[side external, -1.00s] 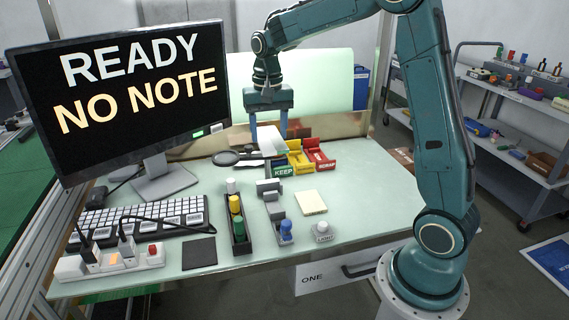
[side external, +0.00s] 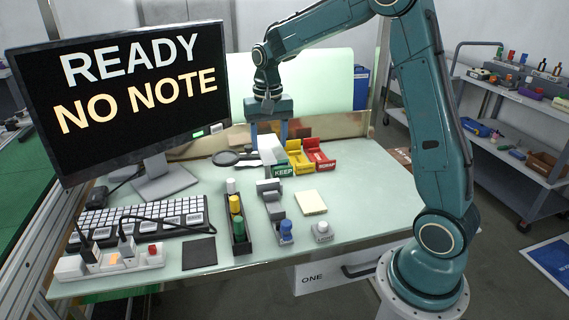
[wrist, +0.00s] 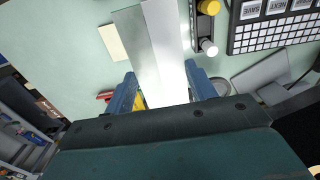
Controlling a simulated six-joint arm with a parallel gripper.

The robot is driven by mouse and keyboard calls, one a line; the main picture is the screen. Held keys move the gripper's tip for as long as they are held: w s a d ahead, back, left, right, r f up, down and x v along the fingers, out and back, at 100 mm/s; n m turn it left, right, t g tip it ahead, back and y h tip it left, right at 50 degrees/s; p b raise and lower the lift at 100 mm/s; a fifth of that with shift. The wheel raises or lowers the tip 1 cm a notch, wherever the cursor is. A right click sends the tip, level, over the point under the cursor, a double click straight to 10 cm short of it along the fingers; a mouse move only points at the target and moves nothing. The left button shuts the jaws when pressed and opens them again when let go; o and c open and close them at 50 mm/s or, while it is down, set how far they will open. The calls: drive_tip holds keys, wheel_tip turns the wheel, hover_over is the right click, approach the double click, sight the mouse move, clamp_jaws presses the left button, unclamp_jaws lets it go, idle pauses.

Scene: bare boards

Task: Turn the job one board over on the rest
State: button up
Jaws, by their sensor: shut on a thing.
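My gripper (side external: 270,138) points down over the back of the bench, beside the sorting trays. It is shut on a pale white-grey piece, which looks like the job one board (side external: 271,152). In the wrist view the board (wrist: 165,45) lies between the two blue fingers of my gripper (wrist: 160,72) and runs away from them, with a grey strip along its left. Its face markings cannot be read. Grey blocks that may be the rest (side external: 269,188) stand in front of the board in the side view. I cannot tell whether the board touches anything below.
Green KEEP, yellow and red trays (side external: 318,158) stand right of the board. A magnifier (side external: 226,158) lies left. The bench's right front is clear.

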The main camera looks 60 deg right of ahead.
sight(272, 146)
wheel_tip(272, 146, down, 8)
drive_tip(key=shift+s+d, duration=0.15)
drive_tip(key=shift+s, duration=0.2)
drive_tip(key=shift+f, duration=0.1)
drive_tip(key=shift+f, duration=3.95)
drive_tip(key=shift+f, duration=0.4)
drive_tip(key=o, duration=1.2)
drive_tip(key=shift+c, duration=0.2)
drive_tip(key=shift+r, duration=0.1)
wheel_tip(272, 146, up, 14)
drive_tip(key=shift+f, duration=0.15)
